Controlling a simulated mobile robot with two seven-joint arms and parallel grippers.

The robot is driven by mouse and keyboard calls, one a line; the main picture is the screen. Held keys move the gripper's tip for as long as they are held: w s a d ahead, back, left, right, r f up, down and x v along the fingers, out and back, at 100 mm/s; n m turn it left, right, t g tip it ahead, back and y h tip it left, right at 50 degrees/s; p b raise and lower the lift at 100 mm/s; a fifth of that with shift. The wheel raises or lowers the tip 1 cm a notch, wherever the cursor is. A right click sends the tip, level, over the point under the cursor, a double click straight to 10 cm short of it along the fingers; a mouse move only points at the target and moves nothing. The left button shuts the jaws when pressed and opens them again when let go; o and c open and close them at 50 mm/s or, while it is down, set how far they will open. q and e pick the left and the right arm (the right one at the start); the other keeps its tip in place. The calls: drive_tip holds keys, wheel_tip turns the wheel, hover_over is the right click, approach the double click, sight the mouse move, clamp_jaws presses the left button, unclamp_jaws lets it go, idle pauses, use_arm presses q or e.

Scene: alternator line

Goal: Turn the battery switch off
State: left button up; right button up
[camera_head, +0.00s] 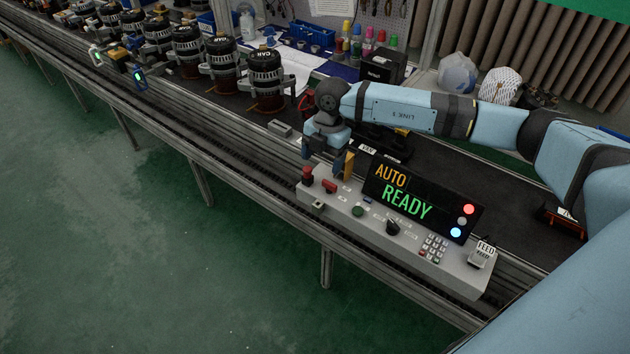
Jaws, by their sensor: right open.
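A grey control panel (340,222) stands on the front rail of the line. A red mushroom-shaped knob (308,174) sits at its left end, with a smaller red control (329,186) just to the right. The panel also bears a green button (358,211) and a black rotary knob (393,228). No label I can read marks one of these as the battery switch. My right gripper (326,160) is open and points down over the panel's left end, close above the red controls. Whether it touches anything is unclear. My left gripper is out of view.
A display (425,203) reading AUTO READY rises from the panel, with a keypad (433,247) and a FEED box (482,254) at right. Several alternators (266,78) line the conveyor at upper left. The green floor (130,240) in front is clear.

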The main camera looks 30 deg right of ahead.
sight(330, 183)
drive_tip(key=w+d+r+m+h, duration=0.1)
drive_tip(key=w+d+h, duration=0.1)
drive_tip(key=d, duration=0.2)
drive_tip(key=f, duration=1.3)
drive_tip(key=shift+s+a+f, duration=0.1)
drive_tip(key=shift+a+f, duration=0.1)
drive_tip(key=c, duration=0.9)
